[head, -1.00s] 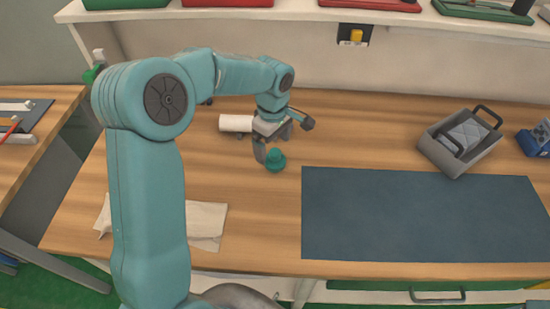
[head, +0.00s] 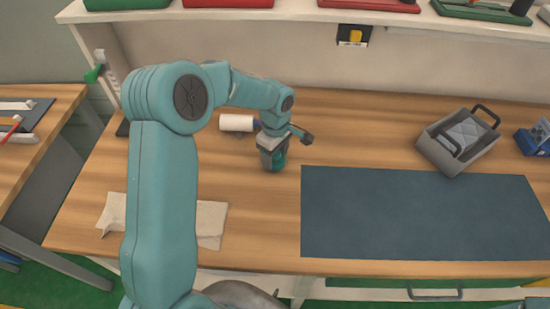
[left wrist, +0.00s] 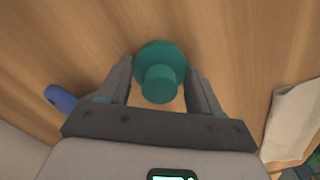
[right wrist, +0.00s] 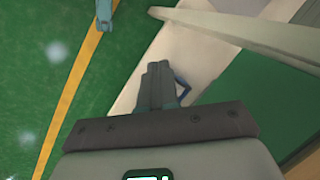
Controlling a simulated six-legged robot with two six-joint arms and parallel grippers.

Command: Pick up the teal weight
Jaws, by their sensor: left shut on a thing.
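The teal weight (left wrist: 160,82) has a wide round base and a narrower knob. It stands on the wooden table between the fingers of my left gripper (head: 272,158). In the left wrist view the two dark fingers lie on either side of it, shut on it. In the head view the fingers partly hide the teal weight (head: 280,160). My right gripper (right wrist: 157,85) is shut and empty, pointing down over the floor, away from the table top.
A white roll (head: 236,123) lies just behind the left gripper. A dark blue mat (head: 420,215) lies to the right. A grey bin (head: 455,160) stands farther right. A pale cloth (head: 212,220) lies at the front left. A shelf (head: 300,14) runs along the back.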

